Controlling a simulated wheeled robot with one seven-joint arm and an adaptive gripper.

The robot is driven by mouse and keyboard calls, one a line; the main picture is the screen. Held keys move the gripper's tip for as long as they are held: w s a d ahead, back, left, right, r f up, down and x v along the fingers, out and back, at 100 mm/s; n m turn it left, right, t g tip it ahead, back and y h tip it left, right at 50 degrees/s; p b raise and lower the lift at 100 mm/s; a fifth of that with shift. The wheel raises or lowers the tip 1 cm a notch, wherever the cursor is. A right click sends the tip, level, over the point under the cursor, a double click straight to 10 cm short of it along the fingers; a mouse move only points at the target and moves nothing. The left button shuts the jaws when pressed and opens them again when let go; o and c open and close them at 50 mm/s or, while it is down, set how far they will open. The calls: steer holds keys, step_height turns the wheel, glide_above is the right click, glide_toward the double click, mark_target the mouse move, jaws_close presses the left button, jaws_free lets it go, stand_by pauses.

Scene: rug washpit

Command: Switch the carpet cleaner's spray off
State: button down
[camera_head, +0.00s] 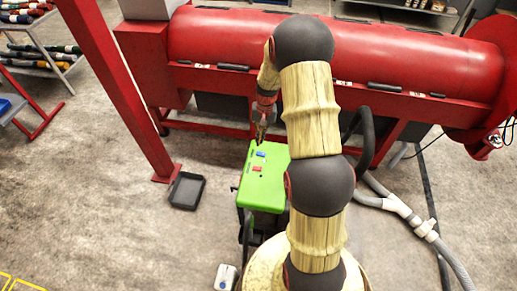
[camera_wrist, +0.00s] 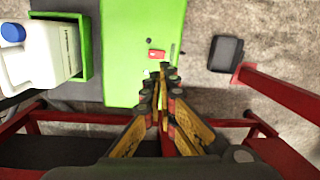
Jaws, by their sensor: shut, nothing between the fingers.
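The carpet cleaner (camera_head: 262,192) is a bright green box with a flat top, standing on the floor in front of the red machine. A blue switch (camera_head: 261,154) and a red switch (camera_head: 257,169) sit on its top. In the wrist view the red switch (camera_wrist: 156,54) shows on the green top (camera_wrist: 125,35), just beyond my fingertips. The blue switch is not seen there; my fingers may hide it. My gripper (camera_head: 261,138) is shut and empty, pointing down over the cleaner's far end. In the wrist view its fingertips (camera_wrist: 163,70) meet near the green edge. I cannot tell whether they touch anything.
A long red cylinder machine (camera_head: 330,55) stands behind the cleaner. A slanted red post (camera_head: 118,80) and a black tray (camera_head: 187,191) are to the left. A white jug (camera_wrist: 52,52) with a blue cap sits beside the cleaner. A grey hose (camera_head: 445,250) lies at right.

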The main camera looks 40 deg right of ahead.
mark_target(258, 153)
steer(key=w+d+f+m+t, duration=0.1)
steer(key=w+d+f, duration=0.5)
steer(key=shift+w+d+f+m+p, duration=0.2)
steer(key=shift+d+f+m+p, duration=0.1)
steer(key=shift+m, duration=0.1)
steer(key=shift+a, duration=0.1)
steer(key=f+b, duration=0.2)
steer(key=f, duration=0.2)
steer(key=w+a+f+b, duration=0.1)
steer(key=f, duration=0.4)
steer(key=f+b, duration=0.2)
steer(key=f, duration=0.2)
steer(key=shift+w+a+f+b, duration=0.15)
steer(key=shift+w+f+b, duration=0.05)
steer(key=shift+f+b, duration=0.15)
